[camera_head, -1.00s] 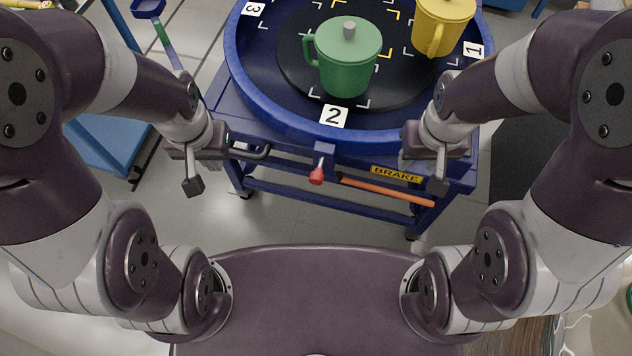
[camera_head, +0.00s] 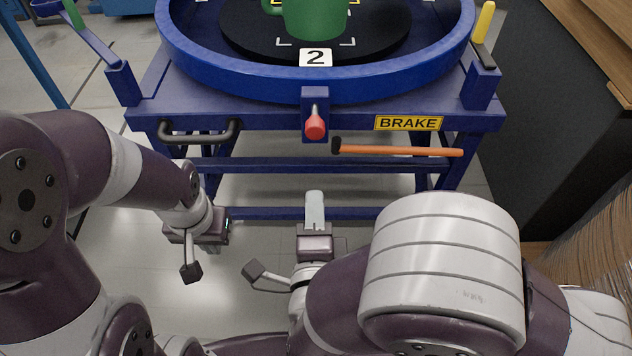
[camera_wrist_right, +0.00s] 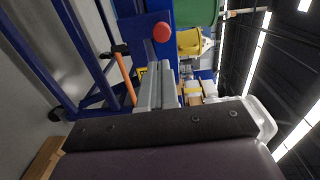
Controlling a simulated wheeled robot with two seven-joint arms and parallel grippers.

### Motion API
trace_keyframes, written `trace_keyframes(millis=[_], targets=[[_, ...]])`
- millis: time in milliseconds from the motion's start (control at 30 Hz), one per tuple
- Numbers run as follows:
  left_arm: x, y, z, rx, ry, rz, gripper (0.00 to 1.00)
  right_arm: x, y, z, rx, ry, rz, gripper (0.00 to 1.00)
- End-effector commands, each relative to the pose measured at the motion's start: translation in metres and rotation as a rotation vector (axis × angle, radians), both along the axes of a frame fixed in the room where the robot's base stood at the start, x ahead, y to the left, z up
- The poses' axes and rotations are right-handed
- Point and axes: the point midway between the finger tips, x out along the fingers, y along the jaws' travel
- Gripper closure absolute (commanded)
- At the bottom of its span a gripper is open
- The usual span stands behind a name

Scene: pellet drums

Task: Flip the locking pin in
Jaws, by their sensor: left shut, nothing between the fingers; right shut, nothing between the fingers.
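The locking pin has a red knob (camera_head: 315,127) on a short metal stem. It sits on a blue bracket at the front of the blue turntable cart, below the number 2 plate. The red knob also shows in the right wrist view (camera_wrist_right: 162,31), just beyond the fingertips. My right gripper (camera_head: 315,196) is shut and empty, pointing at the cart below the knob and apart from it; its fingers (camera_wrist_right: 162,72) show closed together in the right wrist view. My left gripper (camera_head: 212,246) is at the left, below the black handle; its fingers are mostly hidden.
An orange brake lever (camera_head: 400,151) sticks out right of the pin under the BRAKE label (camera_head: 408,123). A black handle (camera_head: 199,133) is at the cart's left front. A green drum (camera_head: 316,15) stands on the turntable (camera_head: 240,75). A dark cabinet (camera_head: 560,110) stands at the right.

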Motion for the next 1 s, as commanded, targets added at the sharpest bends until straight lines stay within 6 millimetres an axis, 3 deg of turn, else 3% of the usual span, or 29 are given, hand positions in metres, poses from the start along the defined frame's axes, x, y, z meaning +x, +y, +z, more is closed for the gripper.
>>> trace_keyframes(millis=[33, 467, 567, 1000], targets=[[0.0, 0.0, -0.007, 0.0, -0.001, 0.0, 1.0, -0.003, 0.0, -0.005, 0.012, -0.018, -0.002, 1.0], [0.0, 0.0, -0.005, 0.0, -0.001, 0.0, 1.0, 0.0, -0.001, 0.0, 0.022, -0.031, -0.009, 1.0], [0.0, 0.0, -0.007, 0.0, -0.001, 0.0, 1.0, 0.013, -0.002, -0.001, 0.022, -0.031, -0.012, 1.0], [0.0, 0.0, -0.019, 0.0, -0.001, 0.0, 1.0, 0.106, -0.002, -0.002, 0.021, -0.031, -0.01, 1.0]])
